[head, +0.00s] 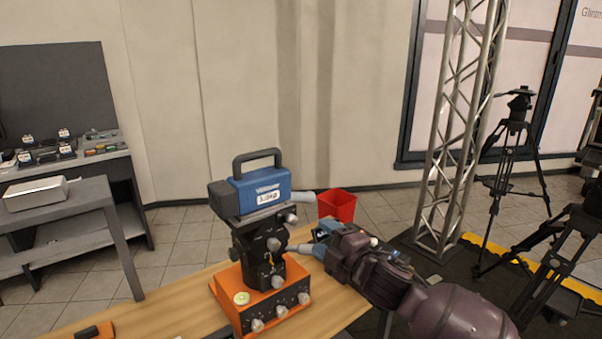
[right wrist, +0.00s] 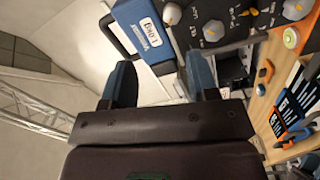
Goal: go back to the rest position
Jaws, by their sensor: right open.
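My right gripper (head: 309,239) is at the right side of a black knobbed mount (head: 262,250). Its jaws are open, and in the right wrist view the fingers (right wrist: 160,72) stand apart with nothing held between them. A blue box-shaped device (head: 262,188) with a dark carry handle and a white label sits on top of the mount. It also shows beyond the fingertips in the right wrist view (right wrist: 147,32). The mount stands on an orange base (head: 262,305) with several grey knobs. I cannot tell whether a finger touches the mount. My left gripper is not in view.
The wooden table (head: 345,307) carries the orange base and an orange-and-black item (head: 96,331) at its front left. A red bin (head: 337,205) stands on the floor behind. A truss tower (head: 460,120) and a tripod (head: 513,165) stand right. A grey desk (head: 80,197) is left.

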